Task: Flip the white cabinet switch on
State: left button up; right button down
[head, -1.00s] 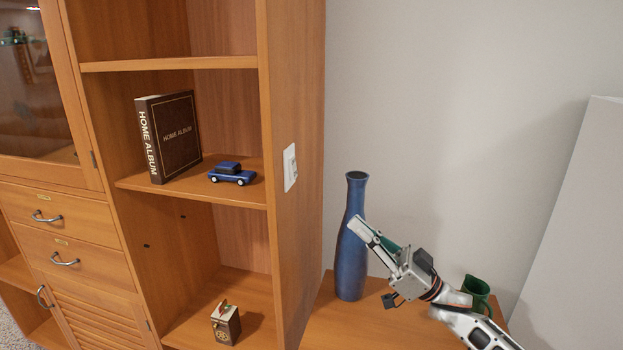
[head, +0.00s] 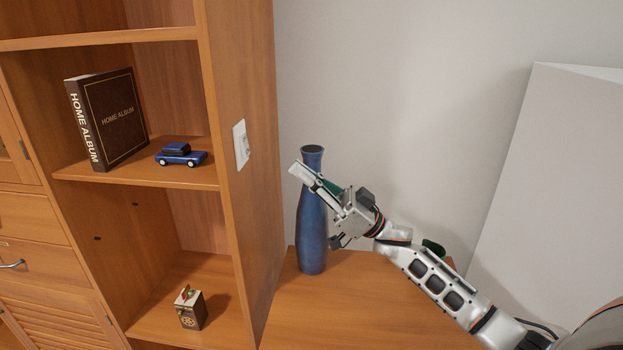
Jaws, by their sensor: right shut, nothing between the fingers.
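The white switch (head: 241,144) is a small plate on the right side panel of the wooden cabinet (head: 228,70). Whether its rocker is on or off is too small to tell. My right gripper (head: 295,169) is shut and empty. In the picture its fingertips are to the right of the switch and a little lower, apart from it, in front of the blue vase. My left gripper is not in view.
A tall blue vase (head: 313,236) stands on the low wooden top (head: 350,310), partly behind my right gripper. A green cup (head: 433,246) is mostly hidden by my arm. Shelves hold an album (head: 112,118), a blue toy car (head: 181,155) and a small box (head: 191,309). A white panel (head: 550,180) leans at right.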

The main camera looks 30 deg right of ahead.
aim_at(246, 146)
jog(key=w+a+r, duration=0.1)
jog(key=a, duration=0.1)
jog(key=w+a, duration=0.1)
jog(key=a, duration=0.1)
jog(key=w+a+r, duration=0.1)
jog(key=w+a, duration=0.1)
jog(key=shift+w+r, duration=0.1)
jog(key=shift+r, duration=0.2)
jog(key=shift+w+a, duration=0.15)
jog(key=shift+a, duration=0.15)
